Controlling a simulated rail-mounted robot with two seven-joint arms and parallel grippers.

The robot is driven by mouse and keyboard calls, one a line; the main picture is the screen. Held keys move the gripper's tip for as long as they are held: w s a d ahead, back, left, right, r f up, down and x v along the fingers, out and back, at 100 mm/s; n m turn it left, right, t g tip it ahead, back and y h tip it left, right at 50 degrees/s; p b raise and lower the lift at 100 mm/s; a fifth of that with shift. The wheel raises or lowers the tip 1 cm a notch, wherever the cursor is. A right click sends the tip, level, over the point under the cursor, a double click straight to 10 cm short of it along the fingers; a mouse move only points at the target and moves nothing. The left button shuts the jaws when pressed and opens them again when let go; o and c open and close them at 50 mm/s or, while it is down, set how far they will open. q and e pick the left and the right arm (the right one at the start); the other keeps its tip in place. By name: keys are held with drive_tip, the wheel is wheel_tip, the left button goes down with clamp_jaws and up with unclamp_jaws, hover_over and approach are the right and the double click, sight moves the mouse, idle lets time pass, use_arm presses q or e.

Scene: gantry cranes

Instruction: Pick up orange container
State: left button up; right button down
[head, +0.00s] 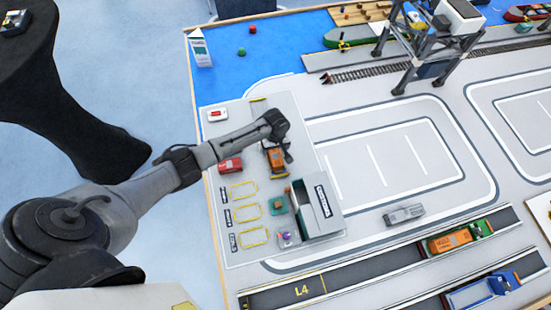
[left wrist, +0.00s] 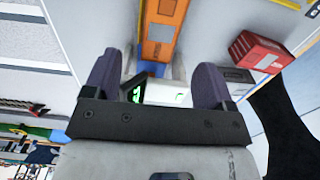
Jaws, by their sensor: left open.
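My left gripper (head: 286,152) hangs down at the end of my left arm, just above an orange container (head: 276,158) on the grey pad. The arm's end hides part of this container. In the left wrist view, the two dark fingers of my left gripper (left wrist: 155,85) are apart, with nothing clasped between them. The orange container (left wrist: 162,35) shows beyond them at the top middle. A second orange container (head: 449,240) sits on a green truck in the lower lane. My right gripper is not in view.
A red vehicle (head: 230,165) stands left of the near orange container, and a red block (left wrist: 258,50) shows in the left wrist view. A grey open-topped building (head: 318,208) stands below it. A gantry crane (head: 425,45) stands at the back. The looped road's middle is clear.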

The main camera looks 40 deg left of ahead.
sight(275, 156)
use_arm(q)
drive_tip(key=shift+s+f+b, duration=0.1)
drive_tip(key=shift+f+b, duration=0.5)
drive_tip(key=shift+f, duration=2.85)
drive_tip(key=shift+c, duration=0.4)
drive_tip(key=c, duration=1.1)
drive_tip(key=shift+o, duration=0.2)
drive_tip(key=shift+r, duration=0.15)
